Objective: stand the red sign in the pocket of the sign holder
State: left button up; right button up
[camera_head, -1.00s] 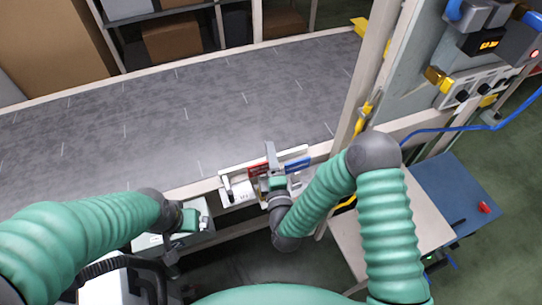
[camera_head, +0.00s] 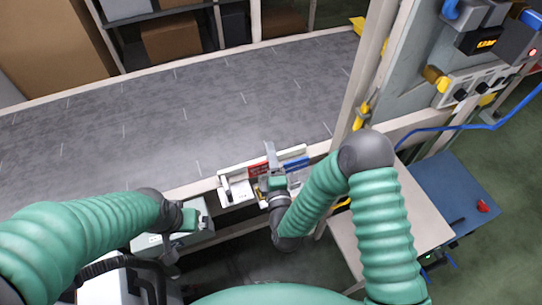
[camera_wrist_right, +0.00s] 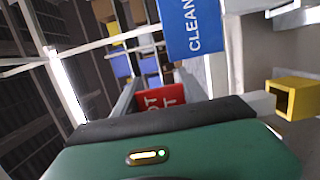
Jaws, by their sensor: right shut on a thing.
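The red sign (camera_head: 258,169) stands at the pale sign holder (camera_head: 293,152) on the near edge of the conveyor, left of a blue sign (camera_head: 297,163). My right gripper (camera_head: 270,164) is shut on the red sign. In the right wrist view the red sign (camera_wrist_right: 160,101), with white letters, shows between the fingers, and the blue sign (camera_wrist_right: 193,28) reads "CLEAN". The fingers and wrist hide part of the red sign and its lower edge, so I cannot tell whether it is seated in a pocket. My left gripper (camera_head: 201,216) is at lower left, away from the holder; its jaws are unclear.
The grey conveyor bed (camera_head: 130,120) behind the holder is empty. A pale upright post (camera_head: 365,80) stands right of the holder, with a control panel (camera_head: 470,90) beyond it.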

jog(key=shift+a+f, duration=0.1)
dwell(0.6)
jog(key=shift+f+b, duration=0.35)
jog(key=shift+b, duration=0.05)
jog(key=shift+f+b, duration=1.5)
jog(key=shift+f, duration=0.35)
jog(key=o, duration=1.5)
jog(key=shift+r, duration=0.1)
jog(key=s, duration=0.7)
jog(key=shift+s+d, duration=0.2)
jog(key=shift+d, duration=0.2)
